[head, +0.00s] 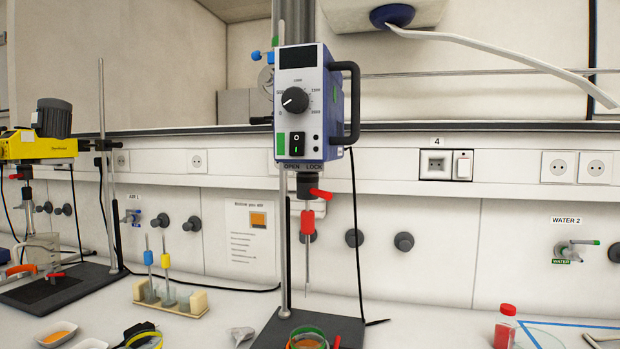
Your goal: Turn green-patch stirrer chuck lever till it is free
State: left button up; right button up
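The green-patch stirrer (303,105) is a white and blue motor unit on a stand in the middle of the head view. A green patch (280,140) shows on its lower left front. Below it is a dark chuck (307,180) with a red lever (320,193) pointing right, on the side of the LOCK label (314,167). The OPEN label (293,167) is on the left. A thin shaft with a red sleeve (308,223) hangs upright under the chuck. Neither of my grippers is in view.
A yellow stirrer (38,147) stands at the left. A rack holding blue- and yellow-topped rods (170,298) is left of the stand. A container with green and orange rims (308,333) sits on the black base. A red-capped bottle (505,326) stands at right.

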aim_at(307, 183)
jog(key=k, duration=1)
jog(key=z, duration=1.05)
jog(key=i, duration=1.3)
jog(key=u, duration=1.3)
